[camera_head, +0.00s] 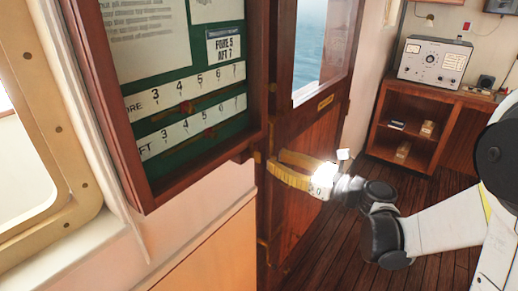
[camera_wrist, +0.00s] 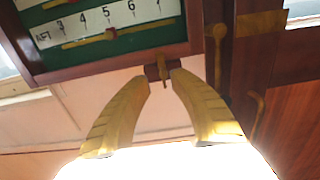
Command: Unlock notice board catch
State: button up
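The notice board (camera_head: 258,110) is a wood-framed case with a green back, papers and number strips, on the wall at left in the head view. Its lower part shows at the top of the wrist view (camera_wrist: 110,60). The catch (camera_wrist: 163,68) is a small brass piece on a dark wooden block under the board's lower right frame, hanging down. In the head view only the block (camera_head: 243,156) is clear. My gripper (camera_head: 276,157) has yellow curved fingers, open and empty, pointing at the catch. In the wrist view the fingertips (camera_wrist: 162,79) stand either side of it; contact cannot be told.
A wooden door (camera_head: 305,130) with a window stands just right of the board, behind my gripper. Brass fittings (camera_wrist: 217,45) show on its edge in the wrist view. A wooden cabinet (camera_head: 420,94) with a grey instrument (camera_head: 434,61) stands at back right. The floor between is clear.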

aim_at(256, 152)
jog(key=b+x, duration=0.1)
jog(key=x, duration=0.6)
jog(key=shift+w, duration=0.2)
grip_shut()
